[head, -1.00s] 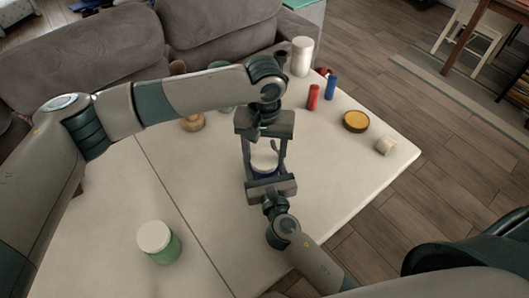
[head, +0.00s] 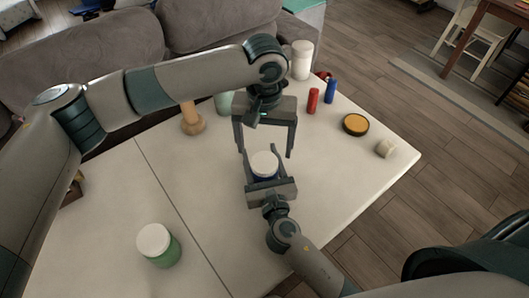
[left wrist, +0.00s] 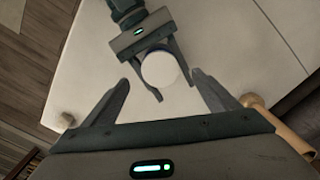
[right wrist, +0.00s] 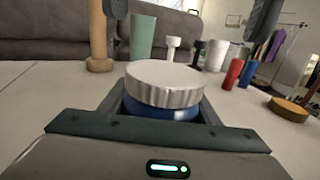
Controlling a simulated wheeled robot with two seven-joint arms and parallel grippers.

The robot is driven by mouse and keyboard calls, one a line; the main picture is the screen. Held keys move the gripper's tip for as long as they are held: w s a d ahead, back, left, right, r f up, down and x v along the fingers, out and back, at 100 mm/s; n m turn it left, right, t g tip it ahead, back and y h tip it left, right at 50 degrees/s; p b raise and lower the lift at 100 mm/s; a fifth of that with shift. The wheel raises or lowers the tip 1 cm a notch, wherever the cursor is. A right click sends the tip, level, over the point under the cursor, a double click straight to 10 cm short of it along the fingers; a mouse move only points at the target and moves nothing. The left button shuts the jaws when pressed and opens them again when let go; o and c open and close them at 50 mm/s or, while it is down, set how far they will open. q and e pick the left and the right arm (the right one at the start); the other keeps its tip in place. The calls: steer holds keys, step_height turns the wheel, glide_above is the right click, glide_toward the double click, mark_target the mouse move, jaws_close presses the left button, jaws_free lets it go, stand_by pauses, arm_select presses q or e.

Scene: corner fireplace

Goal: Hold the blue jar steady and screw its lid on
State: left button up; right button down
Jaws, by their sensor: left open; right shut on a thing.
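The blue jar (head: 264,178) stands on the white table with its white ribbed lid (head: 264,163) on top. In the right wrist view the lid (right wrist: 165,82) sits over the blue jar body (right wrist: 160,112) and looks level; whether it is fully tightened I cannot tell. My right gripper (head: 262,165) is shut around the jar from the near side. My left gripper (head: 264,152) is open and empty above and just beyond the jar, its fingers apart from the lid. The left wrist view shows the lid (left wrist: 160,69) from above, between my right gripper's fingers.
A green jar with a white lid (head: 157,244) stands at the near left. A wooden object (head: 192,118), red cylinder (head: 313,100), blue cylinder (head: 330,91), yellow-topped disc (head: 355,124) and small pale block (head: 386,148) stand towards the far and right sides. A sofa borders the table's back.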

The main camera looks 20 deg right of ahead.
arm_select(q)
step_height(320, 180, up, 7)
stand_by(0.3)
steer(key=shift+f, duration=0.1)
arm_select(e)
steer(key=c, duration=0.6)
jaws_free()
steer(key=shift+o, duration=0.2)
steer(key=shift+s, duration=0.15)
arm_select(q)
step_height(320, 180, down, 4)
steer(key=b, duration=0.4)
steer(key=shift+f, duration=0.1)
arm_select(e)
steer(key=s, duration=1)
steer(key=s+a, duration=0.1)
steer(key=s, duration=0.4)
steer(key=shift+s+a+f, duration=0.1)
steer(key=shift+s, duration=0.25)
arm_select(q)
steer(key=shift+f, duration=0.15)
arm_select(e)
steer(key=shift+s, duration=0.7)
arm_select(q)
steer(key=shift+s, duration=0.1)
